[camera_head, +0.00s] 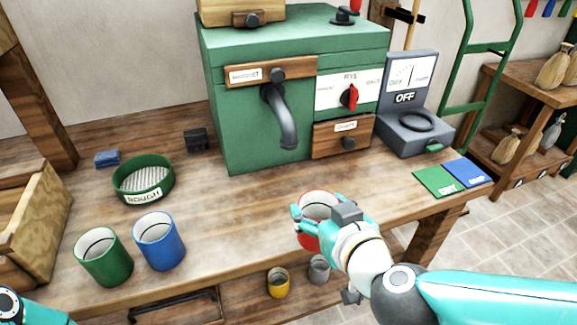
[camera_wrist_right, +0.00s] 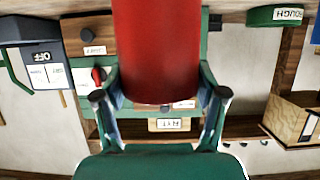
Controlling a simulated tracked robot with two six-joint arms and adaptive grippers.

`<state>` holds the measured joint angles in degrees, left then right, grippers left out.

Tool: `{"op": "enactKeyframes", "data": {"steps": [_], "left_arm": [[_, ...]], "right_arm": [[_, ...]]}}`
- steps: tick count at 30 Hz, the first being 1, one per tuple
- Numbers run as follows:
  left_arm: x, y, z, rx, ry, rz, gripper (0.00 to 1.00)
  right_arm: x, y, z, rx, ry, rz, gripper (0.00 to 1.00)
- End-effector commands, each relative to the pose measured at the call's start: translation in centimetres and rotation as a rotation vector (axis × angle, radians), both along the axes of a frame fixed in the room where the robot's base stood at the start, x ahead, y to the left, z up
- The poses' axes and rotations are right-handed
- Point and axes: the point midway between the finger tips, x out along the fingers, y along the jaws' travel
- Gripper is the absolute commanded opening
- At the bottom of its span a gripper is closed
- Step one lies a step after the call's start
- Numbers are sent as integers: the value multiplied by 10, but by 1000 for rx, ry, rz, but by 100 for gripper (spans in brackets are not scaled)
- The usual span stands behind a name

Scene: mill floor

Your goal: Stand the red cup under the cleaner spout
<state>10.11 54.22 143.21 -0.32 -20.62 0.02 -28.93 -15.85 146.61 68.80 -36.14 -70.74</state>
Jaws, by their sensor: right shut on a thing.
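My right gripper (camera_head: 318,222) is shut on the red cup (camera_head: 310,238), fingers around its sides. The cup is upright, mouth up, near the bench's front edge; I cannot tell if its base touches anything. In the right wrist view, the red cup (camera_wrist_right: 157,50) fills the space between the fingers of the right gripper (camera_wrist_right: 160,95). The grey curved spout (camera_head: 283,118) comes from the front of the green machine (camera_head: 225,120), under a wooden panel with a small label. The spout is behind and left of the cup, apart from it. My left gripper is out of view.
A green cup (camera_head: 103,262) and a blue cup (camera_head: 160,248) stand at the bench's left front. A green sieve marked ROUGH (camera_head: 143,190) is behind them. The bench (camera_head: 225,205) below the spout is clear.

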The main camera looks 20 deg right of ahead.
Motion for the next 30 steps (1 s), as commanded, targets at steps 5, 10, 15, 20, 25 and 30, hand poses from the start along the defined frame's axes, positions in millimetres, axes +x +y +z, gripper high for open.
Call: {"op": "enactKeyframes", "data": {"steps": [5,10,15,20,25,30], "left_arm": [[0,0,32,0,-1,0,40],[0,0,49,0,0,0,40],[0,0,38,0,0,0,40],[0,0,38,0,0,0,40],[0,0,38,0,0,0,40],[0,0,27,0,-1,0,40]], "right_arm": [[26,2,5,-7,5,2,4],[62,4,2,-2,8,6,4],[106,6,-2,1,-1,8,4],[133,8,-1,2,-2,9,4],[143,8,0,1,-3,12,4],[151,8,-17,0,0,12,4]]}}
